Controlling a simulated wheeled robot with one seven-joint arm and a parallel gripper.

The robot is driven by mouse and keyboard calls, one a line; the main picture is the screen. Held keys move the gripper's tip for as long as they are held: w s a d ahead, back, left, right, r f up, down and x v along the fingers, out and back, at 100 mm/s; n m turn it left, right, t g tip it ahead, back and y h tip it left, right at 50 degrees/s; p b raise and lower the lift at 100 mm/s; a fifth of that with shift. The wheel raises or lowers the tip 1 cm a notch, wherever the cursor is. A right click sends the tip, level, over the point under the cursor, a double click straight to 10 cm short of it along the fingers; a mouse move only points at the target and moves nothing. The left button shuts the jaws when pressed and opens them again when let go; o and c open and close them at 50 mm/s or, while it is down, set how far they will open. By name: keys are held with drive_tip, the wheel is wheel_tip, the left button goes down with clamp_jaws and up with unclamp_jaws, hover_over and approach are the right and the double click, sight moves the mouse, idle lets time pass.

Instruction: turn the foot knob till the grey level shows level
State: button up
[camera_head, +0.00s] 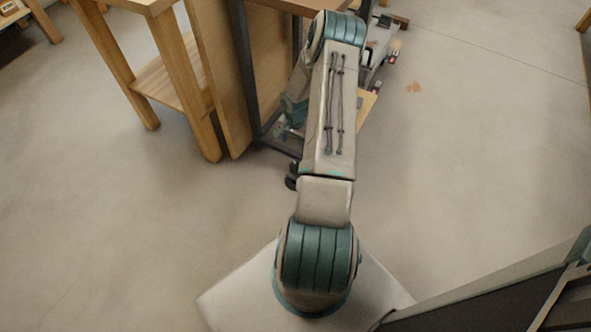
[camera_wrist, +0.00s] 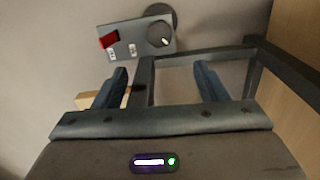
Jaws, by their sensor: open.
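In the wrist view a black round knob (camera_wrist: 159,34) with a white mark sits on the right end of a tilted grey plate (camera_wrist: 130,42). The plate also carries a red block (camera_wrist: 108,39) and small white labels. Which part is the grey level, and what it reads, I cannot tell. My gripper (camera_wrist: 161,69) is open, its two blue fingers apart with no object held between them. The knob lies beyond the fingertips, and the fingers do not appear to touch it.
A dark metal frame (camera_wrist: 200,60) crosses the wrist view close to the fingers. A wooden panel (camera_wrist: 296,35) stands at its right edge. In the head view a wooden bench (camera_head: 184,85) stands left of my arm. The floor (camera_head: 480,130) to the right is clear.

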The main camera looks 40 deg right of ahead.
sight(295, 166)
wheel_tip(295, 166, down, 15)
drive_tip(key=b, duration=0.5)
drive_tip(key=shift+s, duration=0.1)
drive_tip(key=c, duration=1)
